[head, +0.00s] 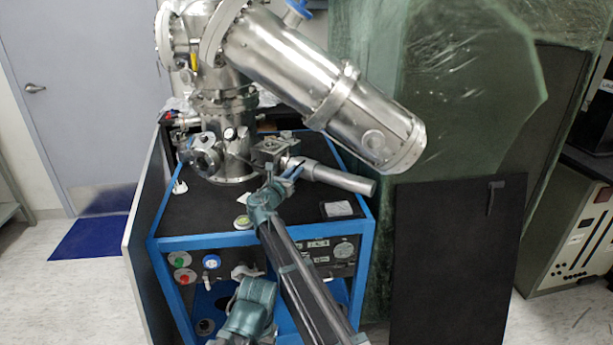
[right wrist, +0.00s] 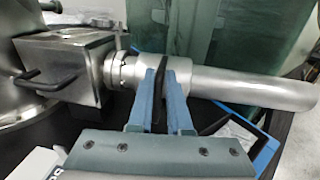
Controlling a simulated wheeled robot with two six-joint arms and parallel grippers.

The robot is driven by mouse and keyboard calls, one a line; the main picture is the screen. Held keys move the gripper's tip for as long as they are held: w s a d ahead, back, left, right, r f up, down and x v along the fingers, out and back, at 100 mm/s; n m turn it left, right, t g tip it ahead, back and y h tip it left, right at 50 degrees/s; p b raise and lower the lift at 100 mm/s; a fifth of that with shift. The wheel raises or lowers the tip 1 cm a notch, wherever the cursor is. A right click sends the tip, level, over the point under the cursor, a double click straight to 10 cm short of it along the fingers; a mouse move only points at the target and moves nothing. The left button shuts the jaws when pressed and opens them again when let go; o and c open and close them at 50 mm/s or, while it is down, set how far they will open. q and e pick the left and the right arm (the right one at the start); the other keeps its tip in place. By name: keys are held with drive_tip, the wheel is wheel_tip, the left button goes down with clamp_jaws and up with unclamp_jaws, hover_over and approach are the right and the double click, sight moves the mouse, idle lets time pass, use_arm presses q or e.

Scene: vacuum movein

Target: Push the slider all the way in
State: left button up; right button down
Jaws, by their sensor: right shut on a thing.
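The slider is a bright metal tube (head: 342,178) that sticks out to the right from a square metal block (head: 275,150) on the vacuum chamber. It also shows in the right wrist view (right wrist: 255,90), with a wider collar at its left part. My right gripper (head: 291,172) is at this collar, and its two blue fingers (right wrist: 163,92) are shut on the slider close together. A short bare stretch of metal shows between the fingers and the block (right wrist: 85,65). The fingers hide part of the collar. My left gripper's fingers do not show.
The steel chamber (head: 225,110) stands on the black top of a blue-framed cart (head: 170,243). A large steel cylinder (head: 315,80) hangs above the slider. Green plastic sheeting (head: 435,130) and a black panel (head: 455,265) stand to the right.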

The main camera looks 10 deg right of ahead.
drive_tip(key=shift+w+a, duration=0.35)
drive_tip(key=shift+a, duration=0.1)
drive_tip(key=c, duration=0.9)
unclamp_jaws()
drive_tip(key=shift+s, duration=0.1)
